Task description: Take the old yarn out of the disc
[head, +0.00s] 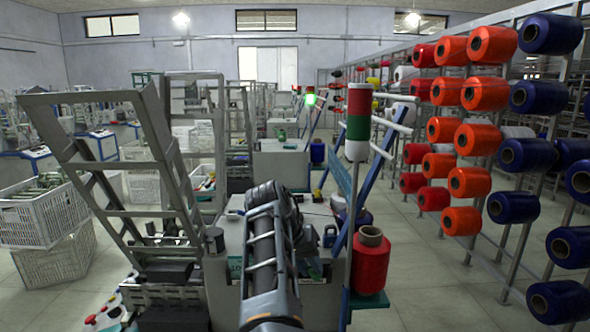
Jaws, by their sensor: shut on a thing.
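My arm rises from the bottom middle and bends over the winding machine (225,268). My gripper (308,250) points down at the machine's top, small, dark and partly hidden by my own arm. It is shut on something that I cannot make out. A red yarn cone (370,262) stands upright on a green holder (369,299) at the machine's right side, apart from my gripper. I cannot pick out the disc or the old yarn in it; the arm covers that part of the machine.
A tall grey frame (118,150) leans up at the machine's left. A red, white and green signal post (358,125) stands close right of the arm. White crates (40,222) are at the left. A rack of orange and blue cones (484,92) lines the right; the aisle floor before it is clear.

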